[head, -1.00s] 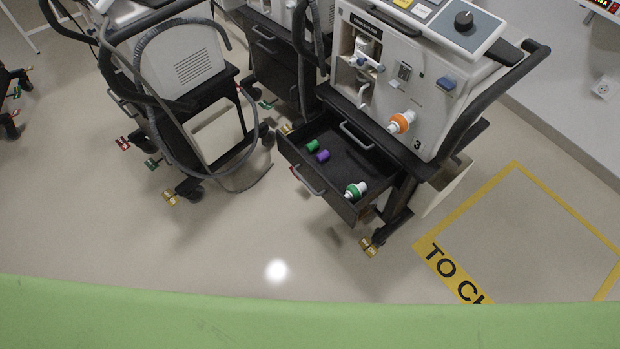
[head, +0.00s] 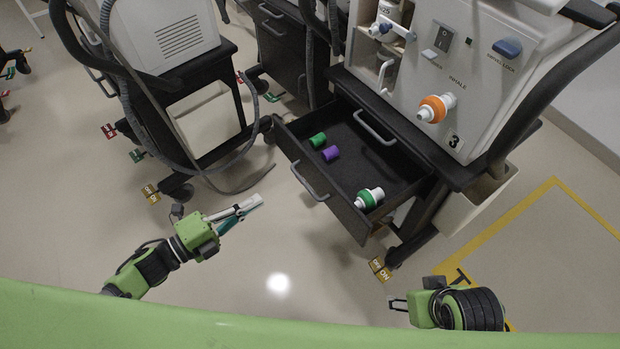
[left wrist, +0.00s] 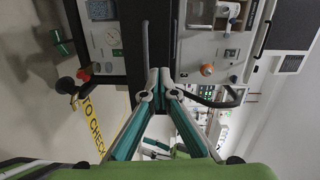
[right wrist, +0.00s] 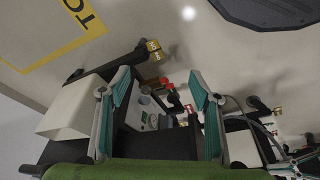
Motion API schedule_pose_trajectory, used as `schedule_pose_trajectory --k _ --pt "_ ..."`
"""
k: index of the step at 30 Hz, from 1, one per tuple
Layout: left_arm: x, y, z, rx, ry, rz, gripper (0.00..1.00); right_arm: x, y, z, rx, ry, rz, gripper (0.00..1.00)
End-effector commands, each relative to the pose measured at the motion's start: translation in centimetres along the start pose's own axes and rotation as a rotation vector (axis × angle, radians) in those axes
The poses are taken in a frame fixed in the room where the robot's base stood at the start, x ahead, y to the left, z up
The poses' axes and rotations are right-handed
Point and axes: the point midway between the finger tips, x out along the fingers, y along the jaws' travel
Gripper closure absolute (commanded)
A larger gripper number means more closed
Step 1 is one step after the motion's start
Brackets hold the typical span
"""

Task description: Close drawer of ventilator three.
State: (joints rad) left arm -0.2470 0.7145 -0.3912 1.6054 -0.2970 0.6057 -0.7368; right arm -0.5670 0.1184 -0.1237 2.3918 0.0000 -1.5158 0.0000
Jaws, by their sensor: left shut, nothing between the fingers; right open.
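Ventilator three (head: 470,75), a pale grey unit marked 3 on a dark cart, stands at the right of the head view. Its dark drawer (head: 345,215) is pulled open toward me, with a grey bar handle (head: 309,183) on its front. Inside lie a green piece (head: 318,140), a purple piece (head: 331,153) and a white and green connector (head: 369,198). My left gripper (head: 250,204) is shut and empty, left of the drawer front and apart from it. My right gripper (head: 398,304) is open and empty, low and in front of the cart.
Another ventilator cart (head: 185,50) with a hanging hose stands at the left. A yellow floor marking (head: 530,205) lies at the right. Caster brakes (head: 380,268) with yellow tags stick out below the drawer. The floor in front of the drawer is clear.

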Motion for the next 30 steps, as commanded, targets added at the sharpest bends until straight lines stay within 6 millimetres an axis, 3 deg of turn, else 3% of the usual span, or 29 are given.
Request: schedule_pose_trajectory --k 4,10,23,30 --pt "0.3 -0.9 -1.6 0.066 0.068 -0.033 1.0 -1.3 0.1 0.2 0.001 0.009 0.002 0.43" --pt "1.9 -1.4 -2.0 0.075 0.076 -0.041 1.0 -1.5 0.1 0.2 0.001 0.01 0.002 0.43" --pt "10.7 -1.6 -2.5 0.073 0.074 -0.04 1.0 -0.5 0.0 0.5 0.001 0.01 0.002 0.43" --pt "13.6 -1.7 -2.7 0.072 0.073 -0.038 1.0 -0.3 -0.3 -2.5 -0.003 0.124 -0.003 0.43"
